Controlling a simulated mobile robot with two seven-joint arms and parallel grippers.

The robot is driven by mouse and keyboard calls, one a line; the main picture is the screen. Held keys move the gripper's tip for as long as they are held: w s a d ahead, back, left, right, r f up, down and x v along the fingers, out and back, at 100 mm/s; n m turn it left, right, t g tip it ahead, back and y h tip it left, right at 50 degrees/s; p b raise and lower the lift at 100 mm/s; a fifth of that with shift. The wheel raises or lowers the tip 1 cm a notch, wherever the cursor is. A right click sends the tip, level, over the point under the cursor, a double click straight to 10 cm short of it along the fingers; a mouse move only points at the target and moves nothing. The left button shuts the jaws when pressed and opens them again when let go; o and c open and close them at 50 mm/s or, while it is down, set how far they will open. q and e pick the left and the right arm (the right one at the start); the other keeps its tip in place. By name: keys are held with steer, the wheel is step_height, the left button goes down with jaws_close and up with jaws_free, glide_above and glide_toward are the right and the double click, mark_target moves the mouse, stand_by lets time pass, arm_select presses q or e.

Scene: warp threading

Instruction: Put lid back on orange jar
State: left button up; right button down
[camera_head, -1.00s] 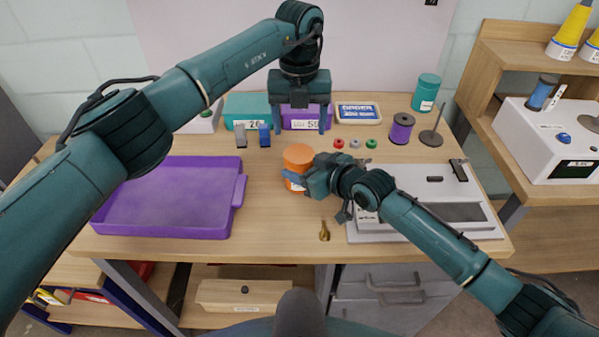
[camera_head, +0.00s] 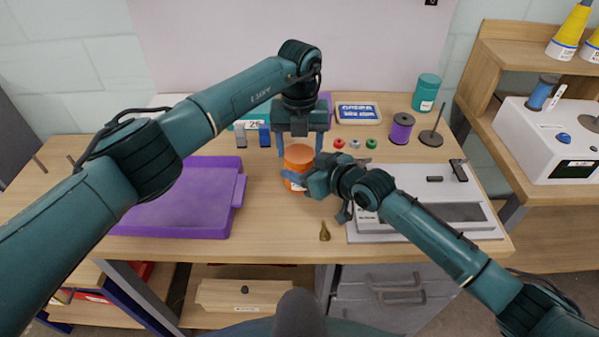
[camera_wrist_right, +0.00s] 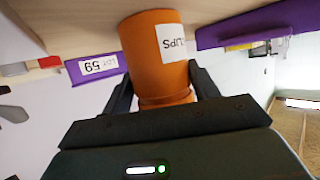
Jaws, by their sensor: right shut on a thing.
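The orange jar (camera_head: 297,168) stands upright on the table, with a white label on its side. Its flat round orange top (camera_head: 298,152) looks like a lid; how it is seated is hidden. My right gripper (camera_head: 296,181) is shut on the jar from the right. In the right wrist view the jar (camera_wrist_right: 150,50) appears upside down between the fingers (camera_wrist_right: 163,90), with a lighter orange band (camera_wrist_right: 165,99) at its top end. My left gripper (camera_head: 300,148) points down over the jar, its fingers open on either side of the top, seemingly not touching it.
A purple tray (camera_head: 180,230) lies on the left. A grey-white device (camera_head: 420,236) sits under my right forearm. A small brass piece (camera_head: 324,231) lies near the front edge. Behind are small blocks (camera_head: 264,136), a purple spool (camera_head: 401,128) and a teal canister (camera_head: 426,93).

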arm_select(q)
steer(key=c, duration=0.4)
steer(key=o, duration=1.2)
steer(key=shift+c, duration=0.2)
step_height(320, 180, up, 12)
arm_select(e)
steer(key=shift+c, duration=1.6)
jaws_free()
